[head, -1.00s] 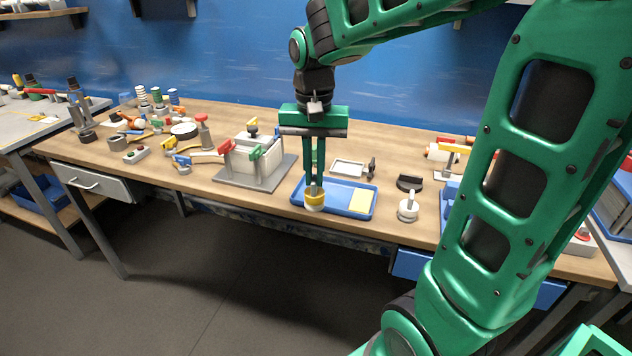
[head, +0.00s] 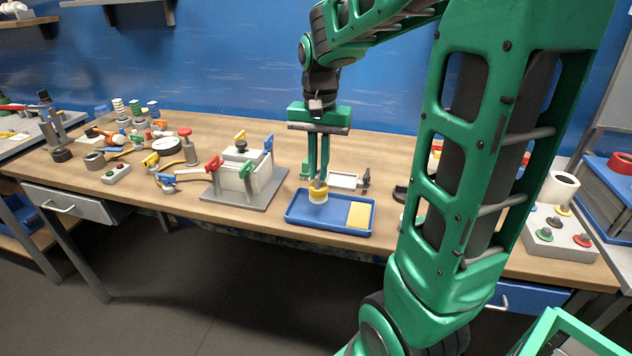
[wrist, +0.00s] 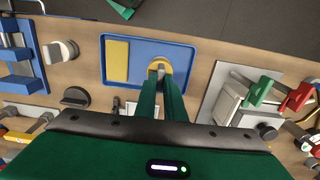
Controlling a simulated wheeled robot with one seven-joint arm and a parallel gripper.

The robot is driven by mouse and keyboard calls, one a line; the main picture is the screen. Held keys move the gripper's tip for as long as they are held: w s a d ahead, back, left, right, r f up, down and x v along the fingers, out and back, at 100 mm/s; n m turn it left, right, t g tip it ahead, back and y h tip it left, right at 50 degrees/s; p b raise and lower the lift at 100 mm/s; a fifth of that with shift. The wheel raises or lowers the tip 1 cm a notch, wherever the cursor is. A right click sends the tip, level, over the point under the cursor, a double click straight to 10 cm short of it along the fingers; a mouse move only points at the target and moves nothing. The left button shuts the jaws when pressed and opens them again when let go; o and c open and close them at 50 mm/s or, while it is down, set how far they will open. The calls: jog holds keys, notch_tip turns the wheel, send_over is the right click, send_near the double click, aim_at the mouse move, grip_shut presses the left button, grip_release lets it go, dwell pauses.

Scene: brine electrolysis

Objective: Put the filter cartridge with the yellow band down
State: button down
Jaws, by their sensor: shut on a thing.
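In the wrist view the cartridge (wrist: 161,67) shows between my fingertips (wrist: 160,74), over the blue tray (wrist: 150,44). A yellow pad (head: 359,215) lies in the right part of the tray.
A white clamped cell (head: 240,172) on a grey plate stands left of the tray. A small white tray (head: 343,181) lies behind it. My arm hides much of the bench's right side. A white cylinder with a grey stem (wrist: 60,52) stands near the tray.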

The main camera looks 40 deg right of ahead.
jog(key=shift+w+d+f, duration=0.6)
jog(key=shift+d, duration=0.1)
jog(key=shift+f, duration=1.9)
jog(key=c, duration=1.8)
grip_release()
jog(key=shift+f, duration=0.15)
jog(key=shift+c, duration=0.2)
